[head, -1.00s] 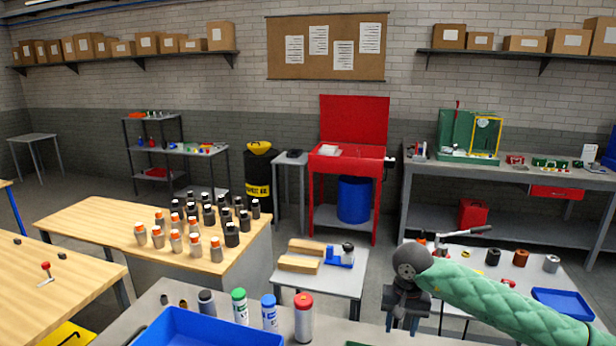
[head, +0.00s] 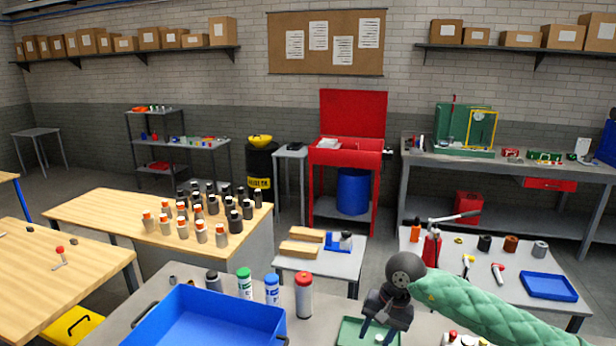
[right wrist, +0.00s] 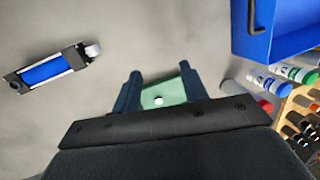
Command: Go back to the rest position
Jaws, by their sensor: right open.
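My right arm, in a green quilted sleeve, comes in from the right in the head view. My right gripper (head: 378,330) hangs over the near grey table (head: 325,318), above a green tray (head: 352,327). In the right wrist view its two dark fingers (right wrist: 160,85) are apart and nothing is gripped. The green tray (right wrist: 165,93) with a small whitish round piece shows beyond the gap, apart from the fingers. My left gripper is in neither current view.
A blue bin (head: 178,330) and several bottles (head: 272,289) stand left of my right gripper. A blue-and-black cylinder part (right wrist: 48,70) lies on grey surface in the wrist view. A table with a blue tray (head: 549,286) stands at right. Bare floor separates the tables.

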